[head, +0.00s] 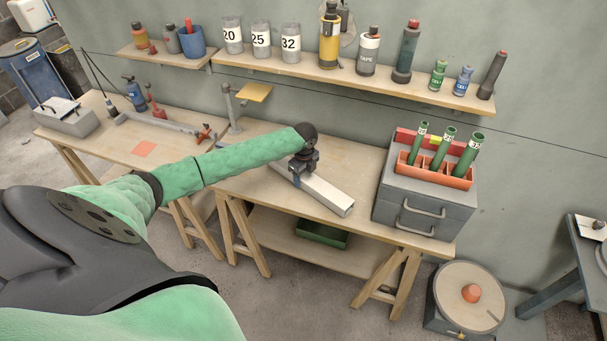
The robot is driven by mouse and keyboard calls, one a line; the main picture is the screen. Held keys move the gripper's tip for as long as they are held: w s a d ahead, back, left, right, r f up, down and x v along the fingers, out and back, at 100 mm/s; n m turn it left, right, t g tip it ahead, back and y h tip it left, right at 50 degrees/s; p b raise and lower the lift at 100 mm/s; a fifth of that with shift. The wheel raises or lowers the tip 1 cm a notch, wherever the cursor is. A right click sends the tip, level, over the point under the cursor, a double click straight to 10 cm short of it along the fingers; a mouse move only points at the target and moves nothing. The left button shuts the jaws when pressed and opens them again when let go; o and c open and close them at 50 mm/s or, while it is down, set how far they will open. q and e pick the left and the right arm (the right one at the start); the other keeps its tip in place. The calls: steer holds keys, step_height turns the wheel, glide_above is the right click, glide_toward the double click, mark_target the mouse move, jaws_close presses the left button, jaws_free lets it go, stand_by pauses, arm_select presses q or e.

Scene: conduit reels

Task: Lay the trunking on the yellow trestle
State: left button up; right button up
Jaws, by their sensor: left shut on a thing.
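The trunking (328,194) is a long pale grey bar, slanting across the front of the right half of the workbench. Its near end points down and right; its far part is partly hidden by my gripper and arm. My left gripper (301,175) is shut on the trunking. I cannot tell whether the trunking touches the bench top or is slightly above it. A yellow flat-topped stand (254,92), the only trestle-like yellow thing in view, is at the back of the bench, behind and left of the trunking. Its top is empty. My right gripper is not in view.
A grey drawer box (416,209) with an orange tray (433,172) of green tubes stands right of the trunking. A metal bar with red clamps (163,124) lies on the bench's left part. A shelf (290,68) with cups and bottles runs above.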

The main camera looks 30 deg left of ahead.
mark_target(304, 175)
arm_select(q)
steer(key=shift+f, duration=0.2)
steer(key=o, duration=1.3)
steer(key=shift+c, duration=0.2)
steer(key=shift+r+b, duration=0.3)
steer(key=shift+r, duration=0.2)
step_height(304, 175, up, 10)
steer(key=b, duration=0.3)
steer(key=shift+w+f, duration=0.1)
steer(key=shift+f, duration=0.05)
steer(key=shift+r+b, duration=0.4)
steer(key=shift+r, duration=0.35)
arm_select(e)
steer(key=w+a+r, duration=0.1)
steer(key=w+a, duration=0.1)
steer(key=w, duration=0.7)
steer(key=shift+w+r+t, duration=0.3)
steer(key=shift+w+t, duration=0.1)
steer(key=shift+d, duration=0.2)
arm_select(q)
steer(key=shift+f, duration=0.1)
